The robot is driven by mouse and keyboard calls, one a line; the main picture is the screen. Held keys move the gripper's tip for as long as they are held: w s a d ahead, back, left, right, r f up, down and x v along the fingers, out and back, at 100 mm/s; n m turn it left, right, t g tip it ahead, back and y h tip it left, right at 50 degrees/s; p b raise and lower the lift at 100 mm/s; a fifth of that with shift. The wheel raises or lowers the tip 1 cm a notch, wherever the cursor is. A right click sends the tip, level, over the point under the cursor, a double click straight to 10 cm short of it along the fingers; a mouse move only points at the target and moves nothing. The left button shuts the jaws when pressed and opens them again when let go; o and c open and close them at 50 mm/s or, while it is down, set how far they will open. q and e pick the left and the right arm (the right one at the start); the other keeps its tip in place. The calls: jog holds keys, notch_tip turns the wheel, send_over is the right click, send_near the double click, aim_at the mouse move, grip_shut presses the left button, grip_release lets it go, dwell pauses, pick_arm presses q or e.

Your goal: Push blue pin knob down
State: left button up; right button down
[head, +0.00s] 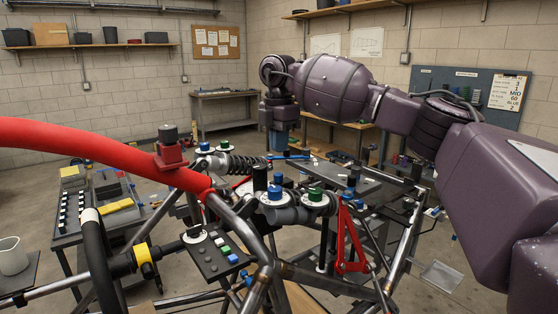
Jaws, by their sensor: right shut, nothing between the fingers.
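A blue knob (275,192) stands on a round white-rimmed base in the middle of the tube chassis (237,212). A green knob (315,195) stands just right of it, and a black cylinder (260,178) rises behind it. Another blue knob (204,147) sits farther back and left, beside a green knob (224,144). I cannot tell which blue knob is the pin knob. My right gripper (281,148) points down behind and above the middle knobs, small and partly lost against the clutter. It is shut and holds nothing. My left gripper is out of view.
A thick red tube (100,148) crosses the left foreground, with a dark knob on a red block (169,147). A button panel (215,255) is at the front. A red bracket (350,240) stands right of the middle. A side table (95,210) stands at the left.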

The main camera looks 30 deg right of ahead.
jog(key=shift+r, duration=2.4)
jog(key=shift+a, duration=0.1)
